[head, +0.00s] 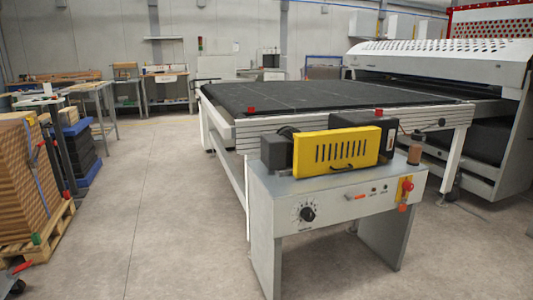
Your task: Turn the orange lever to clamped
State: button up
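A grey machine stand (330,215) with a control panel stands right of centre. A small orange lever (356,197) lies roughly level on the panel's front, between a black dial (307,214) and small dark knobs. Another small orange part (403,208) sits at the panel's right end, under a red button (407,186) on a yellow plate. Any clamped or unclamped marking is too small to read. My gripper is not in this view.
A yellow slotted cover (336,152) sits on top of the stand. Behind it is a long dark-topped conveyor table (310,95). A pallet with stacked brown boards (22,180) stands at left. The concrete floor (165,220) between is clear.

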aim_at(361, 195)
jog(key=j, duration=0.1)
jog(key=i+l, duration=0.15)
jog(key=i, duration=0.3)
jog(key=i+l, duration=0.15)
jog(key=i, duration=0.3)
jog(key=i+l, duration=0.1)
jog(key=i, duration=0.35)
